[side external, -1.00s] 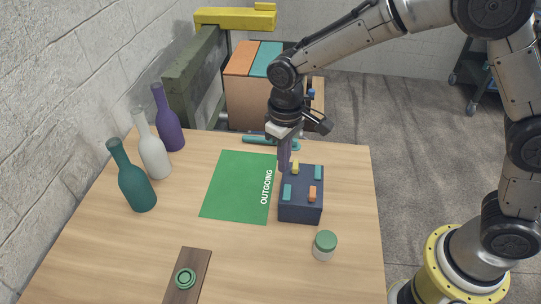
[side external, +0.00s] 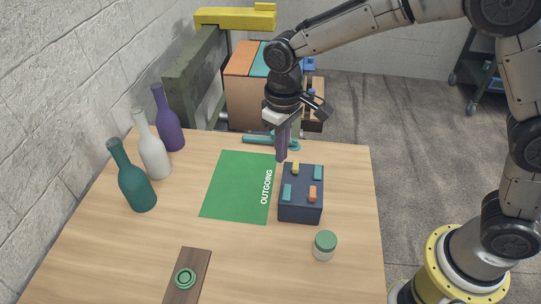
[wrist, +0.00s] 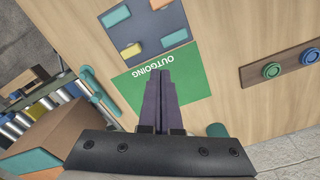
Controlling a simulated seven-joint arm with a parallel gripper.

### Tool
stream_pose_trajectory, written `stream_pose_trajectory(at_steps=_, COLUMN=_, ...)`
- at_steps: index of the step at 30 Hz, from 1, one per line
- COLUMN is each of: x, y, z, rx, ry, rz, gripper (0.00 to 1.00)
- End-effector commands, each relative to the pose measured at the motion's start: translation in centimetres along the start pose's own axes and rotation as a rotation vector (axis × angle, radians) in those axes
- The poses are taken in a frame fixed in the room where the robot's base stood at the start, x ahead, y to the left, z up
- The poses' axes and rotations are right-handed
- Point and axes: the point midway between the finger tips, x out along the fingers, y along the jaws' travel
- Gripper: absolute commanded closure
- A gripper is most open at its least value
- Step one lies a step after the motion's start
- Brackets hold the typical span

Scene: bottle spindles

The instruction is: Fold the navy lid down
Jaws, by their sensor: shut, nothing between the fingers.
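A navy box (side external: 301,212) sits on the table beside the right edge of the green mat. Its flat navy top carries several small teal, yellow and orange blocks, and also shows in the wrist view (wrist: 146,32). I see no raised navy lid, and cannot tell whether that top is a separate lid. My gripper (side external: 281,159) is shut and empty, pointing down just beyond the back left corner of the navy box. In the wrist view its purple fingers (wrist: 160,73) lie together over the green mat, apart from the navy top.
The green OUTGOING mat (side external: 236,188) lies mid-table. Teal (side external: 138,189), white (side external: 154,158) and purple (side external: 170,134) bottles stand left. A green-lidded jar (side external: 324,246) and a wooden strip (side external: 193,257) are in front. A carton (side external: 248,97) with orange and teal top panels is behind the table.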

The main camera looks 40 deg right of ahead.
Motion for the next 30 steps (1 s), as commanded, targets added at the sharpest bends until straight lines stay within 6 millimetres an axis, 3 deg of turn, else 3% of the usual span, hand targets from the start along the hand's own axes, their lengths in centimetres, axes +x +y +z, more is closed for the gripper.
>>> stream_pose_trajectory(at_steps=11, x=0.0, y=0.2, z=0.3, rx=0.001, ry=0.001, rz=0.0, gripper=1.0)
stream_pose_trajectory(at_steps=30, x=0.0, y=2.0, z=3.4, rx=0.001, ry=0.001, rz=0.0, gripper=1.0)
